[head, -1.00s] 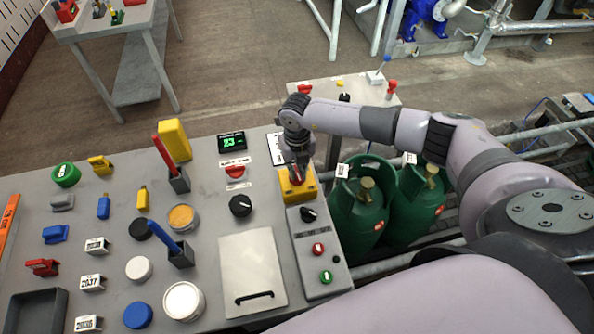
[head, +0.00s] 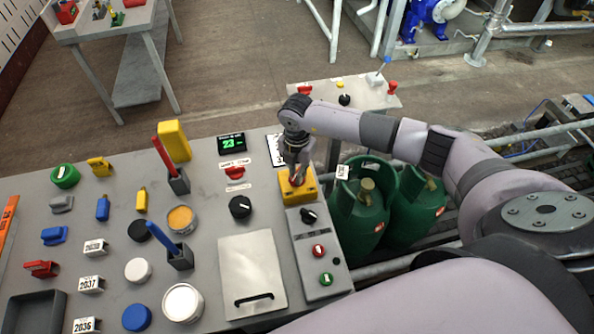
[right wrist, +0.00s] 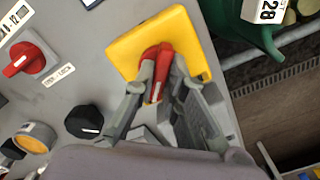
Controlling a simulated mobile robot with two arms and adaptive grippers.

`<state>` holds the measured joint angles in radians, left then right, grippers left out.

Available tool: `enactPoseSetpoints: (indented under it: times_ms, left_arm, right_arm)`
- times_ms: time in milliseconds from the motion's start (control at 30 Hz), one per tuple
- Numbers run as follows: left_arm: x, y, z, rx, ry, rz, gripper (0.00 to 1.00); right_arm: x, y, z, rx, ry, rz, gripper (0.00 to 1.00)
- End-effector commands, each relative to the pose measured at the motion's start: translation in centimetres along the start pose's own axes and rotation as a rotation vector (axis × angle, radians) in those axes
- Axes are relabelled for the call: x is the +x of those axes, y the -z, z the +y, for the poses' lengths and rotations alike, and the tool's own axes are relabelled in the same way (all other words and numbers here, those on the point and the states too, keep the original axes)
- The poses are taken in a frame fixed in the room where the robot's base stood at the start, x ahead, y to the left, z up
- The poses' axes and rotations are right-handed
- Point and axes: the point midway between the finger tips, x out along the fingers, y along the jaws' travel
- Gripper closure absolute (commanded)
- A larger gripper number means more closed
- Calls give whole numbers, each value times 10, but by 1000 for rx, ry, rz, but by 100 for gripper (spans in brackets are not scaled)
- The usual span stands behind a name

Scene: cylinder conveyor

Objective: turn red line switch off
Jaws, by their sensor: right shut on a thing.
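The red switch handle (right wrist: 158,62) stands on a square yellow plate (right wrist: 125,48) in the right wrist view. The yellow plate (head: 311,187) also shows in the head view, at the right side of the panel table. My right gripper (right wrist: 160,82) has its two fingers on either side of the red handle, shut on it. In the head view my right gripper (head: 297,176) points down onto the plate and mostly hides the handle. My left gripper is in neither current view.
A second red switch (head: 235,171) and a black knob (head: 240,206) sit left of the plate. A grey control box (head: 325,268) with knob and buttons lies just in front. Green gas cylinders (head: 358,210) stand close on the right.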

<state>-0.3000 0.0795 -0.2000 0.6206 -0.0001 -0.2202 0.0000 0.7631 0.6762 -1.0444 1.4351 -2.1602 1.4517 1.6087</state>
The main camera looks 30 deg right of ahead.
Motion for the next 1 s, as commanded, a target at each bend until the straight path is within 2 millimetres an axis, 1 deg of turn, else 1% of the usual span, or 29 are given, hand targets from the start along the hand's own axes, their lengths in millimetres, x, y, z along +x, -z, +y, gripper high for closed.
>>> enactPoseSetpoints:
  times_ms: [300,700,733,1000]
  left_arm:
    - [-1,0,0,0,0,0,60]
    - [-1,0,0,0,0,0,60]
    - [-1,0,0,0,0,0,60]
    - [0,0,0,0,0,-1,60]
  right_arm:
    - [-2,-2,2,72,-5,-5,100]
    - [-2,-2,2,78,-6,-4,100]
    - [-2,-2,2,78,-6,-4,87]
    - [-1,-1,1,75,-3,-2,69]
